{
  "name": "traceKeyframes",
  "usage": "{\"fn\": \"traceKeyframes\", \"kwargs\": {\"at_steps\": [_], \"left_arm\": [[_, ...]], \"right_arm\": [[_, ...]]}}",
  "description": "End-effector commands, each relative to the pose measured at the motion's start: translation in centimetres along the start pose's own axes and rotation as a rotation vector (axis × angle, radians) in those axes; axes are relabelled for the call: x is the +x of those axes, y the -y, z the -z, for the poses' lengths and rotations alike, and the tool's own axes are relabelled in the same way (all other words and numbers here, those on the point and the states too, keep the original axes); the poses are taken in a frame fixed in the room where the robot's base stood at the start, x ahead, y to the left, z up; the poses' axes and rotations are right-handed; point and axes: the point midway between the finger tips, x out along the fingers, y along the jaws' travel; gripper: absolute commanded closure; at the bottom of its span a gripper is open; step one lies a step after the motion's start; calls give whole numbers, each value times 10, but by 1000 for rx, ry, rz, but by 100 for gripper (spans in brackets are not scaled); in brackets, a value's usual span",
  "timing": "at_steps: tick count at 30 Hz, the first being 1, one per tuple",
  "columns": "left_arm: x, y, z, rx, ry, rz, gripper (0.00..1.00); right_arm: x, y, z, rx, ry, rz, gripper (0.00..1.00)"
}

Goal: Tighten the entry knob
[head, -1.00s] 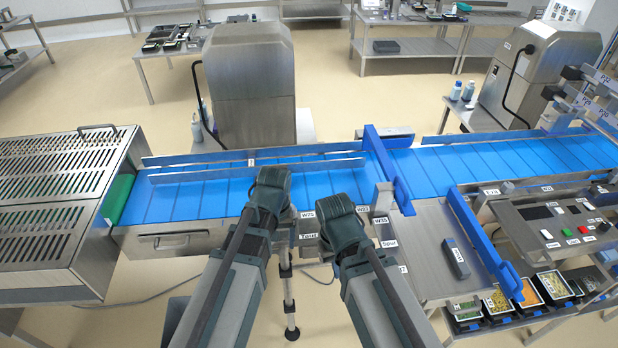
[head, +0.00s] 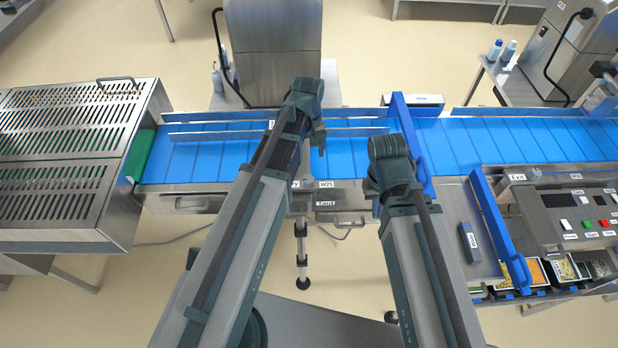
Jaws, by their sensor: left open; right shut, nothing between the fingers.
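I cannot make out the entry knob for certain; my arms cover part of the conveyor's front edge. The blue conveyor belt (head: 215,165) runs across the middle, with metal guide rails (head: 350,132) along and above it. My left gripper (head: 320,150) is open over the belt, just in front of the guide rail, with its fingers pointing down and nothing visible in them. My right gripper (head: 371,192) is shut and empty near the belt's front edge, right of the W25 label (head: 326,184). Its fingers are mostly hidden by its wrist.
A slotted metal guard (head: 60,160) stands at the left. A steel housing (head: 272,50) rises behind the belt. A blue upright bar (head: 409,140) crosses the belt right of my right gripper. A control panel (head: 580,220) and food trays (head: 565,270) are at the right.

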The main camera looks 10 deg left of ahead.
Motion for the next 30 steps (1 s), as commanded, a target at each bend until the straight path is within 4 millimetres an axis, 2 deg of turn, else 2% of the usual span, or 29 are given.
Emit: {"fn": "traceKeyframes", "kwargs": {"at_steps": [1,21,25,30], "left_arm": [[11,0,0,1,0,0,17],[106,0,0,1,0,0,17],[119,0,0,1,0,0,17],[124,0,0,1,0,0,17]], "right_arm": [[11,1,1,-1,0,0,100],[105,10,7,-4,-3,-2,100],[118,11,8,-8,-3,-2,100],[124,11,8,-10,-3,-3,100]]}}
